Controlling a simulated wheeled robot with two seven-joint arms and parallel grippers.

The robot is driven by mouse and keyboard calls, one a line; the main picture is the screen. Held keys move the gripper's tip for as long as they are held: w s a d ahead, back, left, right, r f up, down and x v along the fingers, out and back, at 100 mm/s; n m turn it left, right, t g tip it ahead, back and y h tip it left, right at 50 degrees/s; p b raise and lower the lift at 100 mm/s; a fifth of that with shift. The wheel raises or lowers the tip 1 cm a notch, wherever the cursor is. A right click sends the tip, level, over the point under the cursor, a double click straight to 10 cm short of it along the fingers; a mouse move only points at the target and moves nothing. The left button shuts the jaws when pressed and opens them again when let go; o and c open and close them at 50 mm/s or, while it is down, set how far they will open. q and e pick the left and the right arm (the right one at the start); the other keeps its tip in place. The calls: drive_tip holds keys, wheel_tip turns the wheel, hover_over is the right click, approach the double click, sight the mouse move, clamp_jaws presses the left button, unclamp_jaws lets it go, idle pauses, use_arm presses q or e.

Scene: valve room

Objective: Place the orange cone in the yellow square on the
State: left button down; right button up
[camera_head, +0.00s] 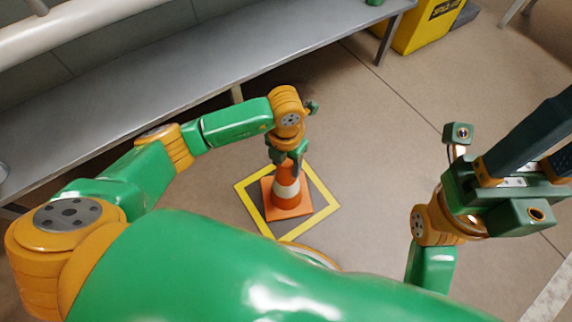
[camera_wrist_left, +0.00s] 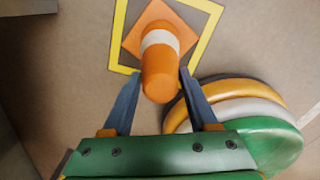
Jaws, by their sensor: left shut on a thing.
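The orange cone (camera_head: 285,192) with a white band is upright over the yellow square (camera_head: 327,185) marked on the floor. I cannot tell whether the base touches the floor. My left gripper (camera_head: 287,160) is shut on the cone's top from above. In the left wrist view the cone (camera_wrist_left: 160,60) lies between the fingers of the left gripper (camera_wrist_left: 160,85), and the yellow square (camera_wrist_left: 122,40) frames its base. My right gripper (camera_head: 535,140) is raised at the right, its dark fingers pointing up and apart.
A long grey metal bench (camera_head: 200,75) runs along the wall behind the square. A yellow bin (camera_head: 425,25) stands at the back right. A white pipe (camera_head: 70,30) crosses the upper left. The floor right of the square is clear.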

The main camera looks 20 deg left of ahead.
use_arm(q)
drive_tip(key=shift+f, duration=0.1)
drive_tip(key=shift+c, duration=0.9)
unclamp_jaws()
